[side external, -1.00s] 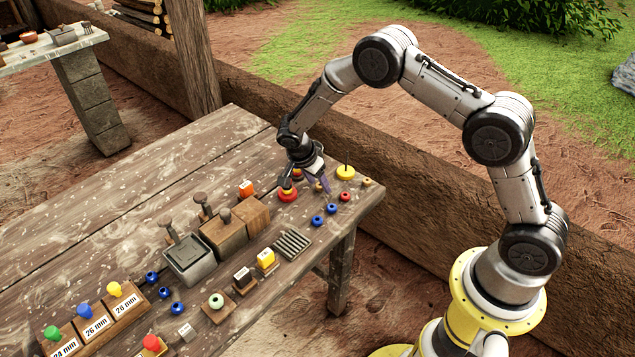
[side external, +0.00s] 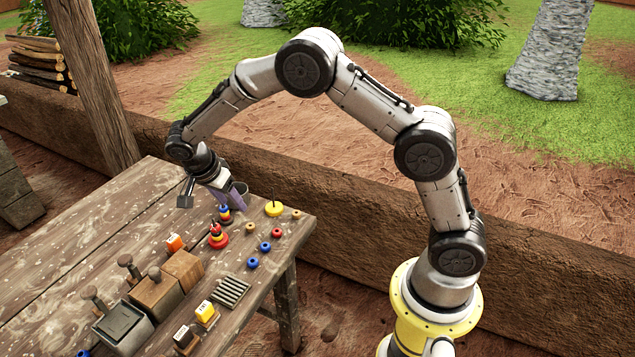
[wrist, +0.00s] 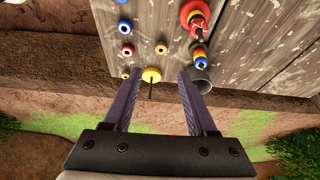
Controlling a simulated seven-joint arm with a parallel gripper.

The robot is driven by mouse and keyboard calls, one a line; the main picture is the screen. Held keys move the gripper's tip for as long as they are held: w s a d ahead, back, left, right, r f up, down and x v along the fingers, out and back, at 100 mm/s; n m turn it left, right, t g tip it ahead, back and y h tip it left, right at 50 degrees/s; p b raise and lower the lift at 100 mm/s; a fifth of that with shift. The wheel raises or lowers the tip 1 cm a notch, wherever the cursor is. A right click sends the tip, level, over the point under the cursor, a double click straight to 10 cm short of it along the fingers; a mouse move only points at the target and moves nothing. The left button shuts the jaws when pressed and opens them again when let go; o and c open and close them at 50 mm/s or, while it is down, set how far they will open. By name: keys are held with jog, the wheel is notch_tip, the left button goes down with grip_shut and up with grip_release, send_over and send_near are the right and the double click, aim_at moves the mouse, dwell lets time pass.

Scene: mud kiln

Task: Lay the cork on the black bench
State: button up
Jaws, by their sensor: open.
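I cannot pick out a cork for certain; small tan bead-like pieces lie by the yellow disc, one on its right (side external: 296,214) and one in front (side external: 250,227). No bench that is clearly black shows. My gripper (side external: 228,192) is over the table's far end, and its purple fingers also show in the wrist view (wrist: 160,75). They are spread apart and I see nothing held. In the wrist view the yellow disc with a rod (wrist: 152,75) appears between the fingertips, and a dark grey cup (wrist: 201,72) appears beside the right finger.
Ring stacks (side external: 218,236) stand near the cup. Red and blue beads (side external: 265,246) lie towards the table's right edge. A ridged rack (side external: 232,290), wooden blocks (side external: 183,270) and a grey box (side external: 123,327) stand nearer. The table's far left is clear.

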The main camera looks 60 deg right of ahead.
jog(key=s+r+n+t+y, duration=0.3)
jog(key=s+r+n, duration=0.6)
jog(key=s+r, duration=0.7)
jog(key=s+r+n+t+y, duration=0.1)
jog(key=s+n, duration=0.7)
jog(key=s, duration=0.8)
jog(key=shift+a+r+n+t, duration=0.4)
jog(key=shift+r+t, duration=0.05)
jog(key=shift+t, duration=0.35)
